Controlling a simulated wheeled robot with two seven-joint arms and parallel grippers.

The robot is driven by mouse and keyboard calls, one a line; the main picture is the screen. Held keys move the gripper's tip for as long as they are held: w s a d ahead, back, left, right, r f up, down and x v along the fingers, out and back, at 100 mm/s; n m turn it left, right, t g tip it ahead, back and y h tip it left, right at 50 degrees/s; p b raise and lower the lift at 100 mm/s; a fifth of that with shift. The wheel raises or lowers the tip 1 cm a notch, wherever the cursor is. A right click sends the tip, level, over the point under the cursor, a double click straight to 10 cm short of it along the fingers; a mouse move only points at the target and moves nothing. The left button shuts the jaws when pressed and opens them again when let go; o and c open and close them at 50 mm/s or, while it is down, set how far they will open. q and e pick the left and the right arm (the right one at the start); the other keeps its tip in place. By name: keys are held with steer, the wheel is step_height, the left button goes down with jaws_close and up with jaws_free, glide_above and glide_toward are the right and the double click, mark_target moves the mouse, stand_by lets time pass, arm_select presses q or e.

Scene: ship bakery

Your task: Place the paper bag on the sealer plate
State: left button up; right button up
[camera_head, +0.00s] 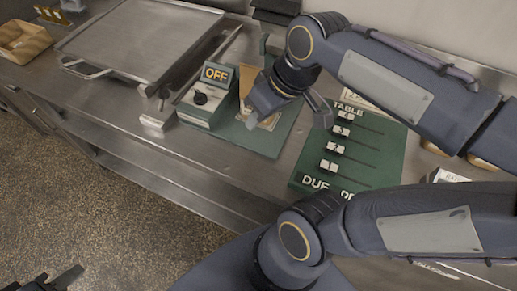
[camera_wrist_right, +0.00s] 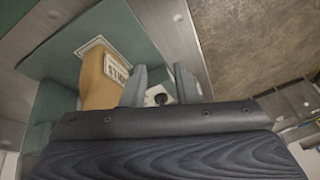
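The tan paper bag (camera_head: 248,80) is at the green sealer base, partly hidden by my right gripper (camera_head: 291,107). In the right wrist view the bag (camera_wrist_right: 97,80) shows a printed label and overlaps the pale-bordered sealer plate (camera_wrist_right: 95,43); it appears to rest there, though its underside is hidden. The plate's pale edge also shows in the head view (camera_head: 268,123). My right gripper's fingers are apart in the wrist view (camera_wrist_right: 160,85), with the bag beside one finger rather than between them. My left gripper (camera_head: 48,281) is low at the bottom left, far from the bag, its fingers partly cut off.
The sealer's control box (camera_head: 205,97) has a black knob and an OFF sign (camera_head: 216,74). A green DUE board (camera_head: 350,150) with white tags lies to the right. A metal tray (camera_head: 135,40) and a cardboard box (camera_head: 22,42) stand left on the steel counter (camera_head: 190,150).

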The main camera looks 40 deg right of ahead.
steer(key=s+a+f+m+t+y, duration=0.1)
steer(key=s+a+f+m, duration=0.1)
steer(key=s+a+f, duration=0.2)
steer(key=shift+s+f+m+t, duration=0.2)
steer(key=shift+f+m+t, duration=0.2)
steer(key=shift+f, duration=0.25)
stand_by(1.9)
